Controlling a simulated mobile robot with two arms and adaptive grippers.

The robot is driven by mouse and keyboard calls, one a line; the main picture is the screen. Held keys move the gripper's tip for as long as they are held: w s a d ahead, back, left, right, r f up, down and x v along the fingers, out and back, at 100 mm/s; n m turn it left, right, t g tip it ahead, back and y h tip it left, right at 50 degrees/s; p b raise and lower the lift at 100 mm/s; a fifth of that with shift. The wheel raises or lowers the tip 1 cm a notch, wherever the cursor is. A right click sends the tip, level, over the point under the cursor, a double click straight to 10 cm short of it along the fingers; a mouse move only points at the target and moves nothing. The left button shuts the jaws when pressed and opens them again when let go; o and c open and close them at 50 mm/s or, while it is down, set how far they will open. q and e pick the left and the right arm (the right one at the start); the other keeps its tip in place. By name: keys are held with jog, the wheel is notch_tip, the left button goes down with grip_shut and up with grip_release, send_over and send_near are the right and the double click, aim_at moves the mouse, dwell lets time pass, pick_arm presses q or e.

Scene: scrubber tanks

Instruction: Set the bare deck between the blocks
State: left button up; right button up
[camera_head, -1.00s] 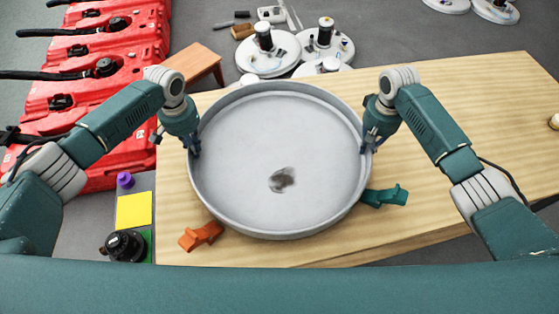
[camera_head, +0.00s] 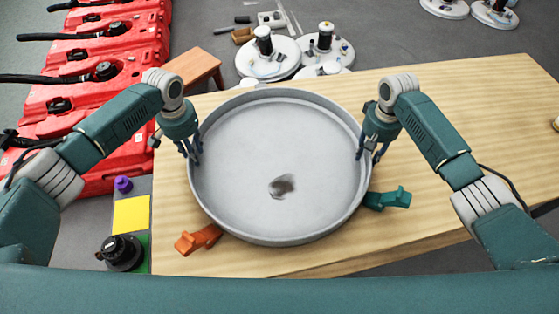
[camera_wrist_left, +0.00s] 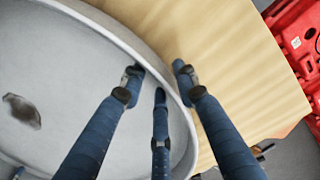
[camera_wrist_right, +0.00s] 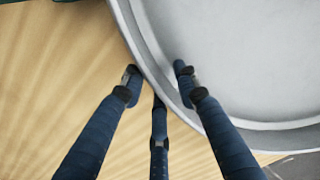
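The bare deck, a wide round grey pan (camera_head: 300,140), lies on the wooden table between an orange block (camera_head: 198,239) at its lower left and a teal block (camera_head: 387,199) at its lower right. Both blocks sit close against its outer wall; I cannot tell whether they touch. My left gripper (camera_head: 191,155) is open at the pan's left rim, its fingers straddling the rim with a gap (camera_wrist_left: 158,73). My right gripper (camera_head: 369,156) is open at the right rim, also with fingers on either side (camera_wrist_right: 157,73).
Red tanks (camera_head: 85,90) and a wooden stool (camera_head: 193,70) stand left. Assembled round decks (camera_head: 268,60) lie on the floor behind. A yellow pad (camera_head: 131,214) and black round part (camera_head: 122,252) are at lower left.

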pick_arm(q)
notch_tip(320, 180, up, 10)
jog(key=shift+s+r, duration=0.1)
jog(key=shift+r, duration=0.3)
pick_arm(e)
jog(key=shift+r, duration=0.15)
notch_tip(320, 180, up, 12)
dwell(0.6)
